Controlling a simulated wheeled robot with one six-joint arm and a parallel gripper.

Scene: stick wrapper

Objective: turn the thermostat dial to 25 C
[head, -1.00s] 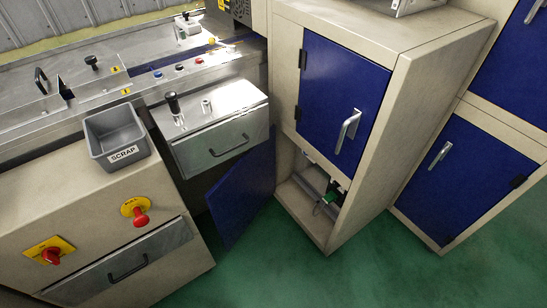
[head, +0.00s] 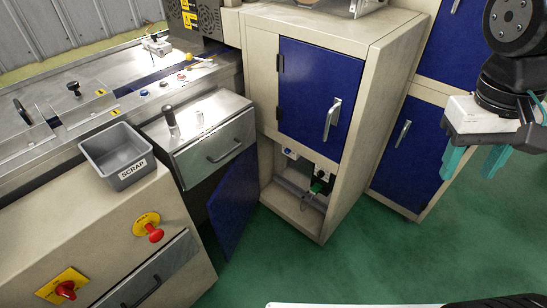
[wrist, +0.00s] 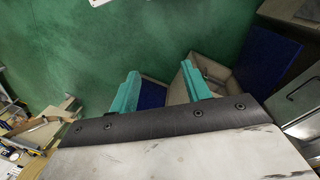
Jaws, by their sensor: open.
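I cannot make out a thermostat dial in either view. The beige cabinet (head: 375,110) has a shut upper blue door (head: 312,95) with a metal handle (head: 332,118). Its lower compartment is open and shows small dark and white fittings (head: 322,178) and a green part, too small to read. My gripper (head: 470,168) is at the right of the head view, pointing down with its teal fingers apart and empty. In the wrist view the open fingers (wrist: 162,82) are over green floor and parts of blue and beige furniture.
A lower blue door (head: 235,200) hangs open left of the compartment. A grey SCRAP bin (head: 120,158), a red emergency knob (head: 154,233) and a red rotary switch (head: 66,288) are on the left machine. Another blue-doored cabinet (head: 413,155) stands behind. Green floor (head: 330,265) in front is clear.

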